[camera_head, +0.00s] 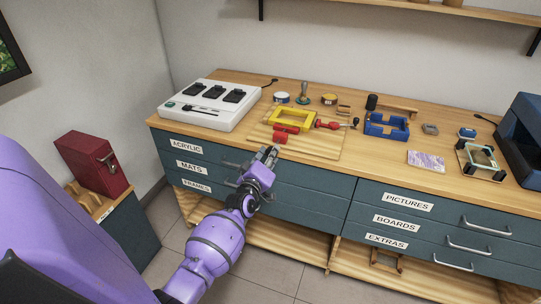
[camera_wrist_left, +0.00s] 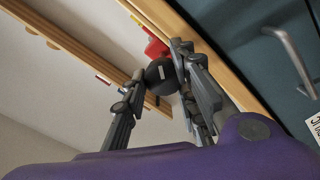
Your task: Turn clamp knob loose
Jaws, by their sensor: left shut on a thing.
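A red clamp (camera_head: 285,130) sits at the front side of a yellow frame (camera_head: 292,115) on a wooden board on the bench. My left gripper (camera_head: 268,155) is at the bench's front edge, just in front of this clamp. In the left wrist view, a round dark knob (camera_wrist_left: 160,72) with a pale mark lies between my left gripper's fingers (camera_wrist_left: 158,80), which are shut on it. The clamp's red body (camera_wrist_left: 155,47) shows just beyond the knob. A second red clamp (camera_head: 328,124) with a dark knob (camera_head: 355,122) points right from the frame. My right gripper is out of view.
A white box with black pads (camera_head: 208,104) stands left on the bench. A blue tray (camera_head: 386,126), a patterned card (camera_head: 426,161) and a small glass-topped frame (camera_head: 480,162) are to the right. Teal drawers with handles (camera_head: 475,243) lie below the bench top.

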